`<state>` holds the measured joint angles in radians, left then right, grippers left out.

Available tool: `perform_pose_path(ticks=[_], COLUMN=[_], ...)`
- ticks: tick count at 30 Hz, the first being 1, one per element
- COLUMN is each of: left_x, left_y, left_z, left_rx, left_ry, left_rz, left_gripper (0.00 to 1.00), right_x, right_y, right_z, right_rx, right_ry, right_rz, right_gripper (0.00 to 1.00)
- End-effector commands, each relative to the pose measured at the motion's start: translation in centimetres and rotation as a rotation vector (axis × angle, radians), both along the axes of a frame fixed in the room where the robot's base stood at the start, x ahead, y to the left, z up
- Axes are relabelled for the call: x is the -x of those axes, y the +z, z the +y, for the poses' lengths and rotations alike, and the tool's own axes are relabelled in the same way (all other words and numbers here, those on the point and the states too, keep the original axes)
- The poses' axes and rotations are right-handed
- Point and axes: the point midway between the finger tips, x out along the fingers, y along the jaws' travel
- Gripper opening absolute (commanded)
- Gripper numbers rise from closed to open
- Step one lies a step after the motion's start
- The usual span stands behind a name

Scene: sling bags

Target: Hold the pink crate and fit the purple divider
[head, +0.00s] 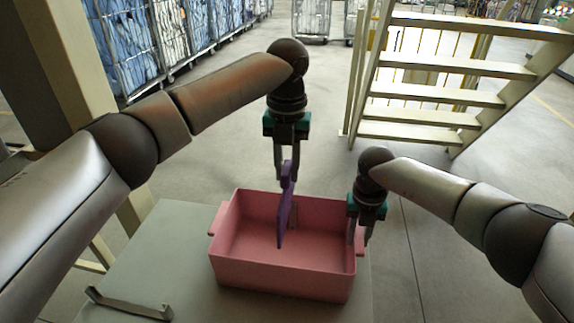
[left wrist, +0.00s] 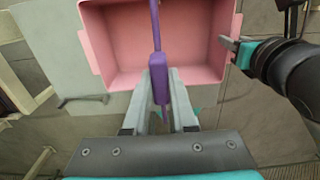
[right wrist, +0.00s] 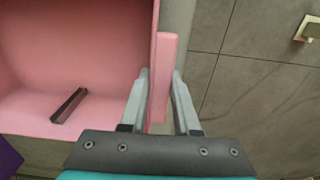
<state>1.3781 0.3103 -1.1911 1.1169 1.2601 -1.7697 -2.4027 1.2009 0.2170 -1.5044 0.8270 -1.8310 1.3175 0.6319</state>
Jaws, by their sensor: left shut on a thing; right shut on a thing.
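The pink crate (head: 285,279) stands open-topped on the grey table, with a tab on each short side. My right gripper (head: 361,236) is shut on the crate's right tab (right wrist: 164,75). My left gripper (head: 285,172) is shut on the upper tab of the purple divider (head: 284,217). The divider hangs upright and edge-on over the middle of the crate; I cannot tell whether its lower edge touches the floor. In the left wrist view the divider (left wrist: 159,82) sits between the fingers. A small dark brown strip (right wrist: 69,106) shows inside the crate.
The grey table (head: 150,250) has free room left of the crate. A metal bar handle (head: 130,304) lies at its front left. Pale stairs (head: 440,95) stand behind on the right, and wire cages with blue bags (head: 135,40) stand at the back left.

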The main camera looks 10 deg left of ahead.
Motion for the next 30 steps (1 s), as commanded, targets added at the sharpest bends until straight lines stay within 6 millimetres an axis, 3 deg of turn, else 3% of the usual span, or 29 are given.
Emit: perform_pose_path(ticks=[15, 30], left_x=[0.0, 0.0], left_y=[-4.5, -5.2], left_z=[0.0, 0.0], left_rx=[0.000, 0.000], left_ry=[0.000, 0.000], left_rz=[0.001, 0.000], left_gripper=[0.00, 0.00], right_x=[0.0, 0.0], right_y=[0.0, 0.0], right_z=[0.0, 0.0], right_rx=[0.000, 0.000], right_ry=[0.000, 0.000], right_rz=[-0.001, -0.001], right_gripper=[0.00, 0.00])
